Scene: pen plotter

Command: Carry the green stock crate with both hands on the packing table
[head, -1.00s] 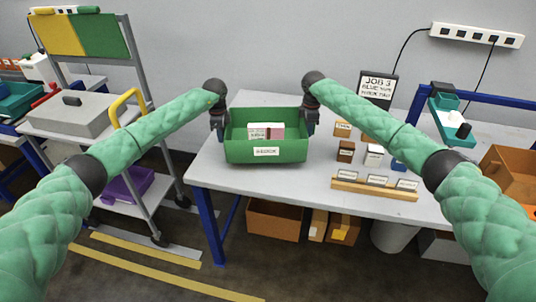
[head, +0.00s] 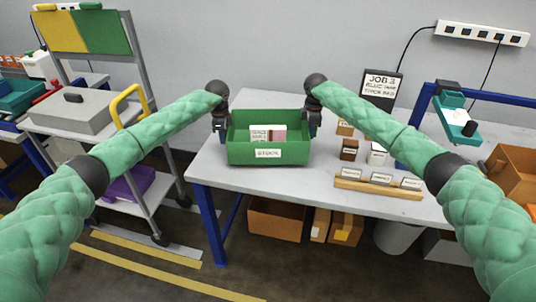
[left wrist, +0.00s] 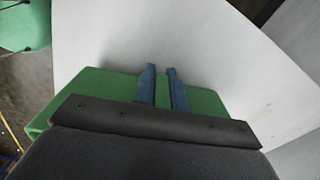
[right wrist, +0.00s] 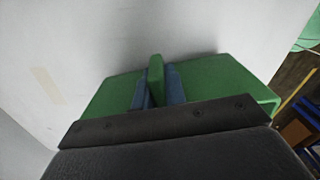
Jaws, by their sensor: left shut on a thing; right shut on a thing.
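The green stock crate (head: 268,153) is at the left part of the packing table (head: 225,180), with a white label on its front and small white and pink boxes (head: 268,134) inside. My left gripper (head: 221,135) is shut on the crate's left wall; its blue fingers (left wrist: 162,85) show over the green wall in the left wrist view. My right gripper (head: 312,132) is shut on the right wall; in the right wrist view its fingers (right wrist: 157,82) sit either side of a green edge. Whether the crate's bottom touches the table I cannot tell.
To the right stand small boxes (head: 348,150), a wooden label rack (head: 378,185) and a job sign (head: 381,88). A cart with a grey case (head: 72,112) stands left of the table. The table's front edge runs close below the crate.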

